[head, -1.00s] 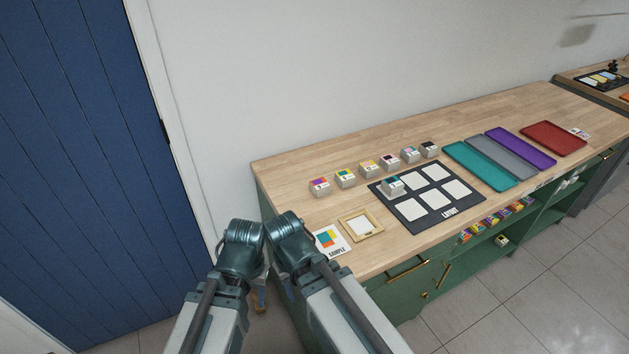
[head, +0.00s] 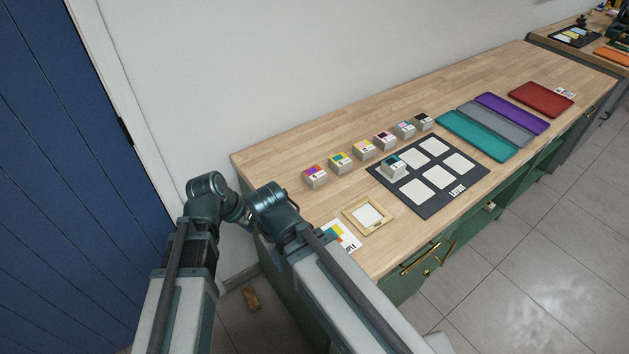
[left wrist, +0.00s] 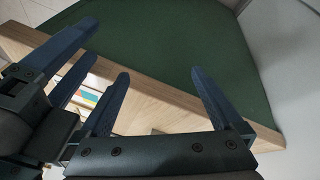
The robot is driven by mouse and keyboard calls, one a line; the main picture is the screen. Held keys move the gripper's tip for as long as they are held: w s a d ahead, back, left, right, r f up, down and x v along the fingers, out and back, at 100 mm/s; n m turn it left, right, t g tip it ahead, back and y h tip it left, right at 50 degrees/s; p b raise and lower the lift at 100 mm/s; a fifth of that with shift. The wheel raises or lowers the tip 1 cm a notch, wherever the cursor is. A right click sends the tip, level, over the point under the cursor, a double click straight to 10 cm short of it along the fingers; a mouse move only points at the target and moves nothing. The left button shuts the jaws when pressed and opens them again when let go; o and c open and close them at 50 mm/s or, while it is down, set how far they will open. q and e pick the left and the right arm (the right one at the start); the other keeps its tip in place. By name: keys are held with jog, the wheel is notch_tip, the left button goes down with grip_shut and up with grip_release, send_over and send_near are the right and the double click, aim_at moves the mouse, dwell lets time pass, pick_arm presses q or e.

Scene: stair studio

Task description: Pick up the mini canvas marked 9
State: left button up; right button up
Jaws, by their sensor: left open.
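Several small block-like mini canvases with coloured tops stand in a slanting row on the wooden counter. They run from an orange and purple canvas (head: 315,176) through a yellow and green canvas (head: 341,163) to a dark-topped canvas (head: 423,122). One more canvas (head: 393,168) stands on the dark layout board (head: 424,207). Their numbers are too small to read, so I cannot tell which is 9. In the left wrist view my left gripper (left wrist: 158,88) is open and empty near the counter's edge. My right gripper (left wrist: 95,40) shows beside it, fingers apart. Both grippers are away from the canvases.
A wooden frame (head: 367,216) and a sample card (head: 341,237) lie at the counter's near end. Teal (head: 475,136), grey (head: 496,125), purple (head: 512,112) and red (head: 541,99) trays lie farther right. A wall runs behind the counter; a blue door (head: 60,180) is left.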

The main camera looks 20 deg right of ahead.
pick_arm(q)
jog(key=w+d+r+m+t+h+b, duration=0.1)
jog(key=w+d+r+m+h, duration=0.1)
jog(key=w+d+m+h, duration=0.25)
jog(key=m+t+h+b, duration=0.1)
jog(key=t+h, duration=0.1)
jog(key=h, duration=0.1)
send_near(311, 174)
jog(key=shift+y, duration=0.25)
jog(key=b+x, duration=0.4)
jog(key=x, duration=0.1)
jog(key=shift+w+f, duration=0.2)
jog(key=shift+w, duration=0.1)
jog(key=shift+w+d+f, duration=0.1)
jog(key=shift+d+f, duration=0.05)
jog(key=shift+d, duration=0.4)
jog(key=b+x, duration=0.2)
jog(key=x, duration=0.3)
jog(key=shift+d+b, duration=0.2)
jog(key=shift+b, duration=0.2)
jog(key=shift+s, duration=0.2)
jog(key=shift+c, duration=0.4)
jog(key=c, duration=1.3)
